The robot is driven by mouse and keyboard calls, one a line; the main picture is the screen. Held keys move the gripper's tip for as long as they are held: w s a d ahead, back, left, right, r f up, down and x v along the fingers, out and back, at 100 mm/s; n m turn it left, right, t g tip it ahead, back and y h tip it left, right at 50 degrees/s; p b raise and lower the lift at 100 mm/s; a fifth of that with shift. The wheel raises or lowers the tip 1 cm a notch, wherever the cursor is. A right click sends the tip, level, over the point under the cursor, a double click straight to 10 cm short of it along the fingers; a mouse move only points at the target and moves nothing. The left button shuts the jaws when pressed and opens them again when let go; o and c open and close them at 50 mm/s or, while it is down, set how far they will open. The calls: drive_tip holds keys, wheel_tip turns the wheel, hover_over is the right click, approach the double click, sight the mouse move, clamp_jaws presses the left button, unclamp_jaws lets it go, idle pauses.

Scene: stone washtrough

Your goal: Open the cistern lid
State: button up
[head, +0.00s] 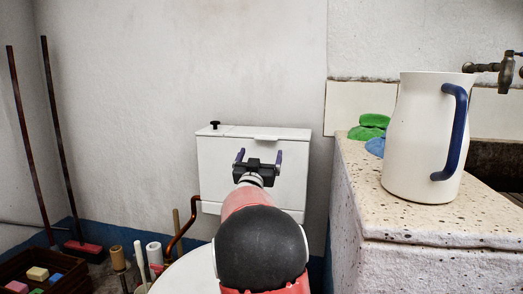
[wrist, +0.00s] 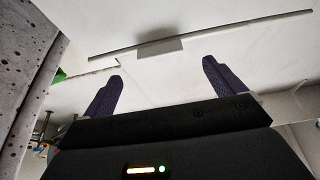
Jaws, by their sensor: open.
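The white cistern (head: 215,170) stands against the back wall, and its lid (head: 240,131) lies flat and closed on top. A small tab (head: 266,138) sticks out at the lid's front edge. In the wrist view the tab (wrist: 160,48) shows on the lid's edge line, beyond my fingertips and roughly midway between them. My gripper (head: 260,153) is open and empty in front of the cistern, a little below the tab in the head view. Its two dark purple fingers stand wide apart in the wrist view (wrist: 161,70). I see no contact with the lid.
A black knob (head: 215,125) sits on the cistern top at left. The speckled stone trough (head: 400,232) at right carries a white jug (head: 415,140) and green (head: 370,127) and blue (head: 376,146) cloths. A copper pipe (head: 187,225), rolls and a crate (head: 60,285) are low at left.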

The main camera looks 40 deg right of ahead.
drive_tip(key=x, duration=0.5)
drive_tip(key=shift+d, duration=0.3)
drive_tip(key=shift+w+d+r+p, duration=0.25)
drive_tip(key=shift+w+d+p, duration=0.1)
drive_tip(key=shift+w, duration=0.25)
drive_tip(key=c, duration=1.4)
drive_tip(key=shift+a+r, duration=0.1)
drive_tip(key=shift+r, duration=0.05)
